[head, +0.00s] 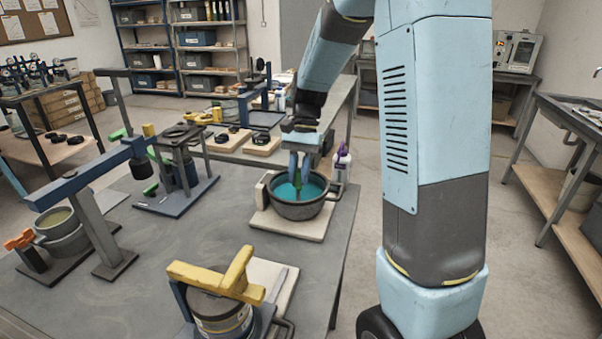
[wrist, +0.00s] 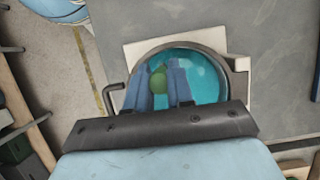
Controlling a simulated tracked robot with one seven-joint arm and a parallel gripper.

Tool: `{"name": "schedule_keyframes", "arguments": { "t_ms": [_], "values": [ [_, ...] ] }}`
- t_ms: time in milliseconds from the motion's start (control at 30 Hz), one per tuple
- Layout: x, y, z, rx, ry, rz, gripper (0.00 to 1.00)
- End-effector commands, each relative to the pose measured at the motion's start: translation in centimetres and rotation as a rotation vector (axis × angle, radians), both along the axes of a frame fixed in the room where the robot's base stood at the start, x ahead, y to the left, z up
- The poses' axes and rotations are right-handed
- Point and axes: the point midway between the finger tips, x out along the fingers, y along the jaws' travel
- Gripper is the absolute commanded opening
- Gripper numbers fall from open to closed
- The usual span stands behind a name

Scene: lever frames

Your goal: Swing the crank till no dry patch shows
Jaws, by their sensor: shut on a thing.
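A dark grey round pot (head: 300,210) sits on a pale square board at the right edge of the near table. It holds teal contents. In the wrist view the pot (wrist: 228,72) shows the teal surface (wrist: 205,80), with a lighter area on the right; I cannot tell if that is a dry patch. My gripper (head: 298,172) reaches down into the pot from above and is shut on a green handle (wrist: 158,79), which I take to be the crank. The handle's lower end and the pot's near side in the wrist view are hidden.
A purple-capped bottle (head: 342,160) stands close behind the pot on the right. A yellow-levered device (head: 220,295) is at the table front. A blue lever frame (head: 85,185) and another stand (head: 180,160) are left. Bare tabletop lies between them.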

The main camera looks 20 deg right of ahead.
Motion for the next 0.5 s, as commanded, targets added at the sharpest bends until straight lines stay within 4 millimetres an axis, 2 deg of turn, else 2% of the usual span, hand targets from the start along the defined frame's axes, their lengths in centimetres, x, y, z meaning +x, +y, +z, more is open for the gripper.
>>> {"name": "schedule_keyframes", "arguments": {
  "t_ms": [200,500],
  "values": [
    [0.30,0.41,0.09,0.001,-0.007,-0.082,0.00],
    [0.38,0.58,0.09,0.001,-0.006,-0.118,0.00]
  ]
}}
